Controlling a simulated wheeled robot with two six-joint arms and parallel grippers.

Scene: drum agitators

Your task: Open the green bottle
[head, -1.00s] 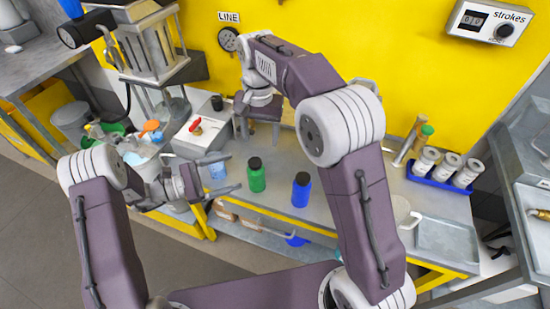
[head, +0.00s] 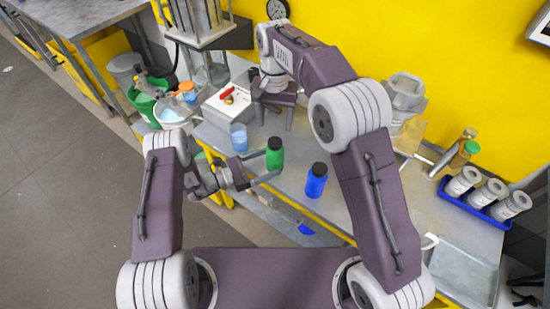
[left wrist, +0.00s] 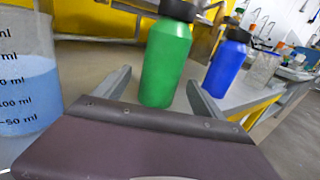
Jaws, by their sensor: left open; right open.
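The green bottle (head: 275,156) stands upright on the bench with its black cap (head: 274,143) on. It also shows in the left wrist view (left wrist: 165,65), just ahead and between the finger lines. My left gripper (head: 264,168) is open, with its fingertips reaching either side of the bottle's lower body; I cannot tell whether they touch it. In the left wrist view the open fingers (left wrist: 158,90) point at the bottle. My right gripper (head: 274,119) is open and empty, pointing down over the bench behind the bottle.
A blue bottle (head: 316,181) with a dark cap stands to the right of the green one. A beaker of blue liquid (head: 239,138) stands to the left, near my left gripper. A white box with a red handle (head: 227,101) sits behind. A blue tray (head: 474,208) holds white jars at the right.

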